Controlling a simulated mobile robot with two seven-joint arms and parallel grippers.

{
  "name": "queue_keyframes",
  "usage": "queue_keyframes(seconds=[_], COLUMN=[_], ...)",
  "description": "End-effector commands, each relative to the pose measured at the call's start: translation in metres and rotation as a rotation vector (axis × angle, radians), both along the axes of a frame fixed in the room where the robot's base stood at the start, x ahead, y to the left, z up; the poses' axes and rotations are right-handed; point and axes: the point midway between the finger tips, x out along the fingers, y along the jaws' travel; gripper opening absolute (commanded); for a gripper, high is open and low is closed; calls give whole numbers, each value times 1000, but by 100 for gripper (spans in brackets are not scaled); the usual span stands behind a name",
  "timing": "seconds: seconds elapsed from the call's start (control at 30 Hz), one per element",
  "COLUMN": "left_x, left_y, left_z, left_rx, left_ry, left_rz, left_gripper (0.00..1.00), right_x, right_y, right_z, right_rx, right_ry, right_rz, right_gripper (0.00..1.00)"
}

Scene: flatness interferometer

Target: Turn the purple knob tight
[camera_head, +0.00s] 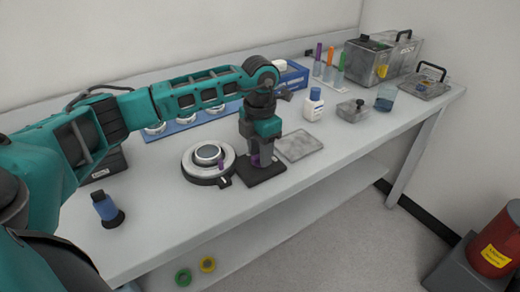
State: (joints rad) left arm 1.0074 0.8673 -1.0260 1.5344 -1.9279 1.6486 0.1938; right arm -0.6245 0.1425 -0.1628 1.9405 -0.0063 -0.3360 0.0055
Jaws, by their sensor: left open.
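A round device with a silver ring and a dark base (208,178) sits on the bench, with a small purple part (222,165) at its right rim. Just right of it stands a dark block-like base (262,177). My left gripper (259,160) points straight down over this block and is open. A purple piece shows between or beside its fingers; I cannot tell whether it is the knob or whether the fingers touch it. The fingers hide much of that spot. My right gripper is out of view.
A flat grey plate (300,144) lies right of the block. A blue-black item (107,210) stands at the front left. The front bench strip is mostly clear.

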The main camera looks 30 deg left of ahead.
Motion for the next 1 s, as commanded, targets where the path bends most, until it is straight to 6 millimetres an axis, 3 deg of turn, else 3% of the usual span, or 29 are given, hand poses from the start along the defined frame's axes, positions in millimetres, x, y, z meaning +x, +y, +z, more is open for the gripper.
queue_keyframes(seconds=[0.17,0.6,0.8,1.0], left_x=[1,1,0,0], left_y=[0,0,0,0], left_z=[19,110,127,129], left_rx=[0,0,-1,-1], left_ry=[-4,-4,-2,-2], left_rz=[1,1,0,0], left_gripper=[43,43,43,43], right_x=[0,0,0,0], right_y=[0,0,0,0], right_z=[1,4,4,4], right_rx=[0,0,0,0], right_ry=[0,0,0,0], right_rz=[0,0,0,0], right_gripper=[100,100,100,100])
